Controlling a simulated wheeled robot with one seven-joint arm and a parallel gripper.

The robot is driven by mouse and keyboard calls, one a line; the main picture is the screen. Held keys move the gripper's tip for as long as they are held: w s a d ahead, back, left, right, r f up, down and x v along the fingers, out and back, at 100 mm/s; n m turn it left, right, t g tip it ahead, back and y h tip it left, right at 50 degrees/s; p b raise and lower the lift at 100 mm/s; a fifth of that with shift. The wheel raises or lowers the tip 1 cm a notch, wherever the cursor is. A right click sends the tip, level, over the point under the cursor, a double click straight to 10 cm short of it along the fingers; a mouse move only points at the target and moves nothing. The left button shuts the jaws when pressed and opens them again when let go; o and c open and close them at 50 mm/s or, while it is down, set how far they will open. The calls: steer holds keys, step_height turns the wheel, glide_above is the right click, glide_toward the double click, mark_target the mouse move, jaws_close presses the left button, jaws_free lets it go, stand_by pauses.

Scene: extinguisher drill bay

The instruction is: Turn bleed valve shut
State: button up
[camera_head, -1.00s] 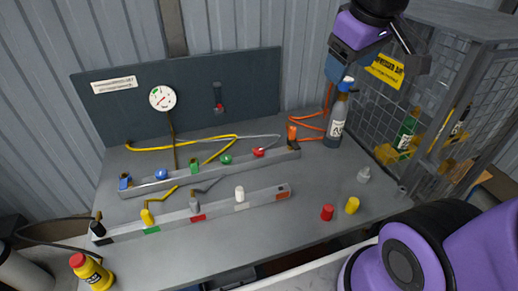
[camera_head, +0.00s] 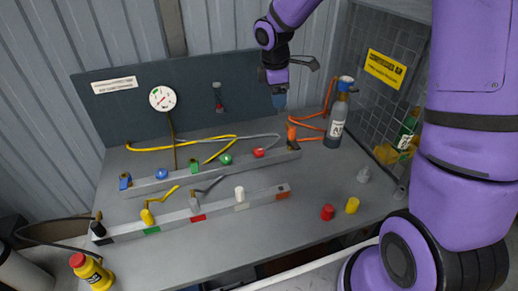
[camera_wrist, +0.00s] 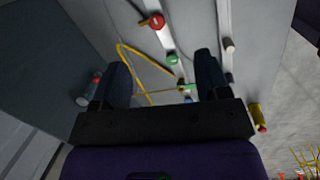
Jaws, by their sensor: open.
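No label that I can read names the bleed valve, so I cannot tell which part it is. The rear rail (camera_head: 140,190) carries a blue round knob (camera_head: 161,174), a green round knob (camera_head: 226,159) and a red round knob (camera_head: 258,153). The red knob (camera_wrist: 157,20) and green knob (camera_wrist: 172,59) also show in the wrist view. A small lever with a red tip (camera_head: 219,103) hangs on the dark back board. My gripper (camera_head: 279,99) is open and empty, above the rear of the bench, right of the lever and behind the red knob.
A front rail (camera_head: 172,222) holds yellow, grey and white plugs. A gauge (camera_head: 162,98) is on the back board. Yellow and orange hoses lie behind the rails. A bottle (camera_head: 337,120) stands at the back right.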

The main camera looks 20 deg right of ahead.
mark_target(259, 150)
steer(key=w+a+f+n, duration=0.1)
steer(key=w+f, duration=0.1)
steer(key=f, duration=0.6)
steer(key=w+a+f+n+y, duration=0.1)
steer(key=w+f+n, duration=0.1)
steer(key=f, duration=0.7)
steer(key=w+a+f+n+g, duration=0.1)
steer(key=w+f+n, duration=0.1)
steer(key=f, duration=0.6)
steer(key=shift+w+a+f+y, duration=0.1)
steer(key=shift+w+f+y, duration=0.15)
steer(key=shift+f+y, duration=0.05)
steer(key=shift+c, duration=0.3)
steer(key=c, duration=0.9)
